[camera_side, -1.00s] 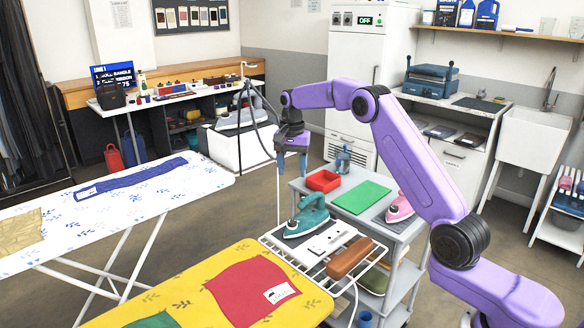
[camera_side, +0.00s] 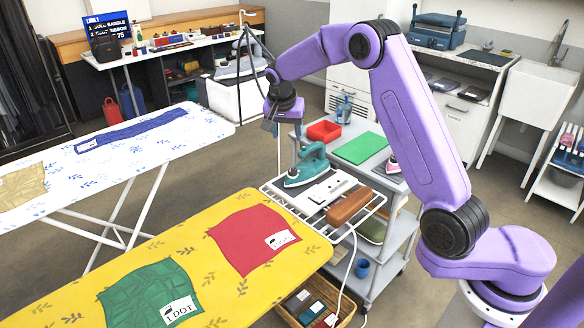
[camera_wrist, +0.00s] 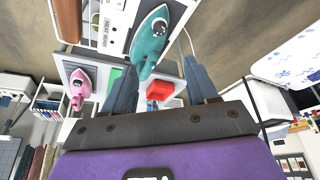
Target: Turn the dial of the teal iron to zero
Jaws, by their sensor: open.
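The teal iron (camera_side: 307,167) lies on the wire rack end of the yellow ironing board, beside the grey cart. It also shows in the wrist view (camera_wrist: 147,52), ahead of my fingers. A small round dark-and-white spot (camera_wrist: 158,27) shows on its body there; I cannot tell whether it is the dial, and no setting is readable. My gripper (camera_side: 285,135) is above and slightly left of the iron in the side view, pointing down. In the wrist view its two fingers (camera_wrist: 162,88) are spread apart and empty, not touching the iron.
A pink iron (camera_side: 393,163), a green mat (camera_side: 360,148) and a red tray (camera_side: 324,131) are on the cart. A brown wooden block (camera_side: 349,206) lies on the wire rack (camera_side: 292,207). Red cloth (camera_side: 254,240) and green cloth (camera_side: 150,300) lie on the yellow board.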

